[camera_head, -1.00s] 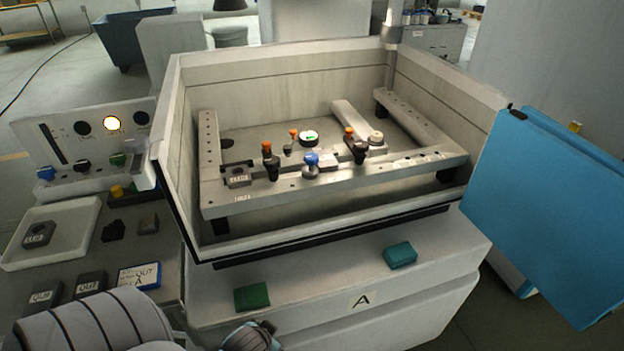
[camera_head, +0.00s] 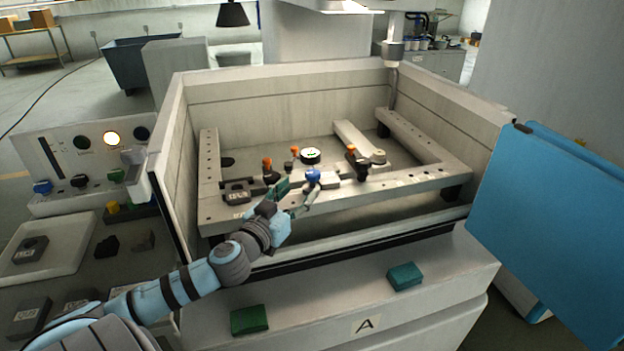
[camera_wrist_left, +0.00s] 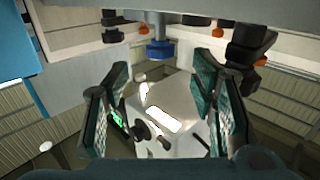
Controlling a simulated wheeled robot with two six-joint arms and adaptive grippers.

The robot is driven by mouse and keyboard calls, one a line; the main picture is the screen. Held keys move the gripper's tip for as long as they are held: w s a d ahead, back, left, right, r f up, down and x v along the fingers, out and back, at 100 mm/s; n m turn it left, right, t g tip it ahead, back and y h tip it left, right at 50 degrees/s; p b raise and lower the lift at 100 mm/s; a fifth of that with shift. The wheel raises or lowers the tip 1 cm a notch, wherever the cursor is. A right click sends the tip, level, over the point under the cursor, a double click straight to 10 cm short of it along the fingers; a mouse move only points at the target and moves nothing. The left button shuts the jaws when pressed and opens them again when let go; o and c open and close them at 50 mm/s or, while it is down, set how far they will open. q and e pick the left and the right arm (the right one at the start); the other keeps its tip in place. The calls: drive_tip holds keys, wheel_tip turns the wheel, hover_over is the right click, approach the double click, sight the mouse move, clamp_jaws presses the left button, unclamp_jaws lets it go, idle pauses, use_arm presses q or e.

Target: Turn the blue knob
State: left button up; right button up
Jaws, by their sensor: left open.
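The blue knob (camera_head: 313,176) stands on the front rail of the pale frame inside the open machine tank. It also shows in the left wrist view (camera_wrist_left: 159,50), ahead of the fingers and close to the middle of the gap. My left gripper (camera_head: 296,192) is open, with its teal pads apart, just in front of and to the left of the knob. In the left wrist view the two pads (camera_wrist_left: 162,72) stand either side of empty space. I see no contact with the knob. My right gripper is in neither view.
Orange-topped clamps (camera_head: 268,172) and a round dial (camera_head: 310,156) stand close around the knob. The tank's front wall (camera_head: 370,235) lies below my arm. A control panel (camera_head: 85,160) with another blue knob (camera_head: 42,186) is at left. A blue door (camera_head: 560,210) hangs open at right.

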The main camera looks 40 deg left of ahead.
sight(309, 179)
use_arm(q)
drive_tip(key=w, duration=0.2)
drive_tip(key=w+a+p, duration=0.1)
drive_tip(key=w, duration=0.5)
drive_tip(key=shift+w+a, duration=0.2)
drive_tip(key=shift+a, duration=0.05)
